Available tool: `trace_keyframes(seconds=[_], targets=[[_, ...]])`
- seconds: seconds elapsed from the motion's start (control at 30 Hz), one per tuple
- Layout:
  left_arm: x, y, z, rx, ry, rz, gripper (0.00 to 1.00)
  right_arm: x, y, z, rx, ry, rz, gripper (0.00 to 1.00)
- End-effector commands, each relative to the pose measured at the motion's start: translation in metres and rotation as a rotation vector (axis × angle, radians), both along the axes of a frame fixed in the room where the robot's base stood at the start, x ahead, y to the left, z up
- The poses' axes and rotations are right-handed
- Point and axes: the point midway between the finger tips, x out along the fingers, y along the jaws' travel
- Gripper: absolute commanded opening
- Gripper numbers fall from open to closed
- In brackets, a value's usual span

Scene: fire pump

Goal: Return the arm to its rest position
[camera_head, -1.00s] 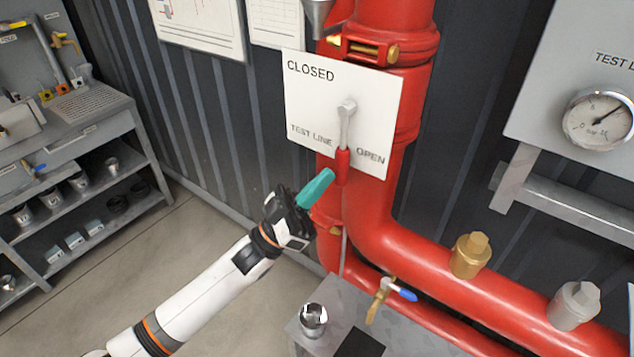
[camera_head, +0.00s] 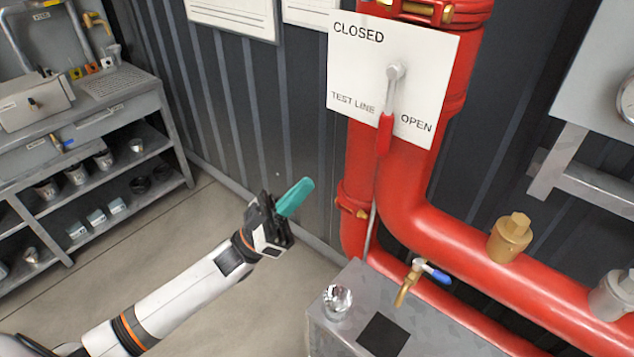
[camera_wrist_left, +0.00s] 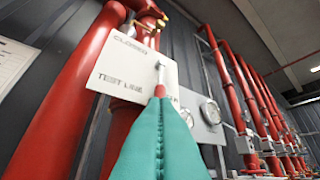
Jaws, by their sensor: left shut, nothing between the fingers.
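My left gripper (camera_head: 294,197) has teal fingers pressed together, with nothing between them. In the head view it is in free space, left of and below the test line lever (camera_head: 387,120), apart from it. The lever has a red grip and hangs down in front of the white CLOSED/OPEN sign (camera_head: 440,75). In the left wrist view the teal fingers (camera_wrist_left: 160,130) fill the lower middle, and the lever (camera_wrist_left: 160,88) shows just beyond their tips. My right gripper is in neither view.
Thick red pipes (camera_head: 450,245) run behind and right of the sign. A grey metal box (camera_head: 335,330) with a small steel cup (camera_head: 337,300) and a blue-handled tap (camera_head: 425,272) stand below. A workbench with shelves (camera_head: 120,95) is at the left. Floor between is clear.

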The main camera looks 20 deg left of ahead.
Motion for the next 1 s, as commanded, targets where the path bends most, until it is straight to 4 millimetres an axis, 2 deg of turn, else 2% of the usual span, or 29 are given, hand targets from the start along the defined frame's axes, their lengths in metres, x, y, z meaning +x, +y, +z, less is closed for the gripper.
trace_keyframes(seconds=[0.07,0.23,0.33,0.37,0.47,0.57,0.6,0.73,0.8,0.87,0.9,0.97,1.0], targets=[[-0.003,0.004,-0.007,0.001,0.002,-0.001,0.0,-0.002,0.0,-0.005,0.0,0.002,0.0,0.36],[-0.005,0.007,-0.008,0.0,-0.001,-0.001,0.0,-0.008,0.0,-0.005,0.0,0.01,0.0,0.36],[0.0,0.009,-0.016,0.009,0.021,0.022,0.0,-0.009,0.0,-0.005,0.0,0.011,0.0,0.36],[0.004,0.01,-0.023,0.016,0.038,0.039,0.0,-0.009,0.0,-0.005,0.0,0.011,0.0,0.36],[0.023,0.018,-0.063,0.059,0.136,0.132,0.0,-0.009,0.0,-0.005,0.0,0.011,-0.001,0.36],[0.044,0.031,-0.128,0.134,0.29,0.262,0.0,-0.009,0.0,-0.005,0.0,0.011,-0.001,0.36],[0.05,0.037,-0.158,0.171,0.362,0.315,0.0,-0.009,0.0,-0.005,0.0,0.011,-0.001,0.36],[0.051,0.056,-0.257,0.302,0.587,0.458,0.0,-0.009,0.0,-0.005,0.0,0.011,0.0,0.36],[0.042,0.065,-0.31,0.374,0.709,0.515,0.0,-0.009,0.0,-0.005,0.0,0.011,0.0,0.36],[0.029,0.071,-0.354,0.441,0.811,0.556,0.0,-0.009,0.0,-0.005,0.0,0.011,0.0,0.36],[0.017,0.076,-0.382,0.486,0.88,0.579,0.0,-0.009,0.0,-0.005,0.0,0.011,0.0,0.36],[-0.003,0.08,-0.423,0.552,0.983,0.604,0.0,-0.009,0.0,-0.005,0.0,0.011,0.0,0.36],[-0.02,0.082,-0.45,0.6,1.051,0.615,0.0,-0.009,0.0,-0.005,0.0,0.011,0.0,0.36]])
